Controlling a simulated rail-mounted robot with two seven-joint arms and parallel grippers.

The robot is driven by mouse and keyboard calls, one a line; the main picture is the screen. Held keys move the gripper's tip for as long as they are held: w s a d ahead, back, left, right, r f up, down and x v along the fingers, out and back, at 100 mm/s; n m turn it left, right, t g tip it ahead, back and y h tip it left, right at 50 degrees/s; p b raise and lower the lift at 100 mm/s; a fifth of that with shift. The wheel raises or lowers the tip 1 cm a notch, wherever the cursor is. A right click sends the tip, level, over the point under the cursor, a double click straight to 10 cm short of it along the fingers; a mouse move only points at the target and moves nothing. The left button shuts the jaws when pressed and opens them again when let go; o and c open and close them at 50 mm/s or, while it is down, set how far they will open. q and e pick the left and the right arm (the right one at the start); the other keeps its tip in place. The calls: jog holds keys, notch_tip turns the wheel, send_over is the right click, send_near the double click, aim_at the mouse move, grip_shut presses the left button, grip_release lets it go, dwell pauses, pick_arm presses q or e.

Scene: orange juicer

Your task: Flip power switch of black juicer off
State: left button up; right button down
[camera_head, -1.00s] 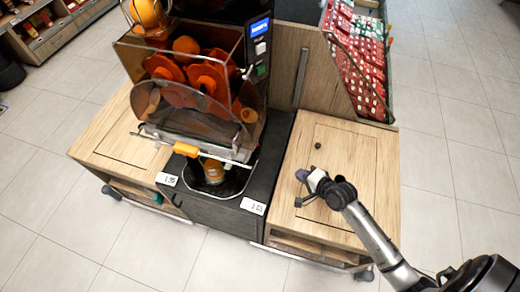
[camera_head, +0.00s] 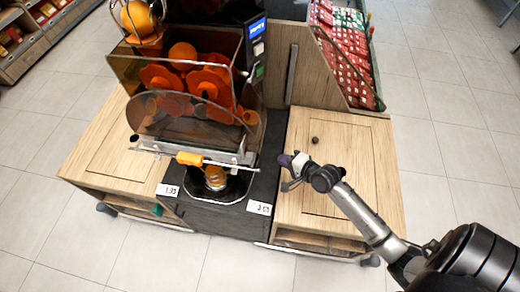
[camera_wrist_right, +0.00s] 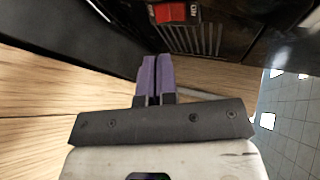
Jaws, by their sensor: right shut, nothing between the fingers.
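The black juicer (camera_head: 252,75) stands in the middle of the head view, with orange parts behind a clear cover and a lit blue screen. Its red power switch (camera_wrist_right: 178,12) shows at the top of the right wrist view, on a black panel with white "ON" lettering beside vent slots. Which way the switch is tipped is hard to tell. My right gripper (camera_head: 284,160) is beside the juicer's right side, over the wood counter. In the wrist view its purple fingertips (camera_wrist_right: 156,72) are together and empty, pointing toward the switch with a visible gap. My left gripper is out of view.

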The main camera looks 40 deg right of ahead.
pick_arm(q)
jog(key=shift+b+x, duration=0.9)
pick_arm(e)
jog(key=x, duration=1.2)
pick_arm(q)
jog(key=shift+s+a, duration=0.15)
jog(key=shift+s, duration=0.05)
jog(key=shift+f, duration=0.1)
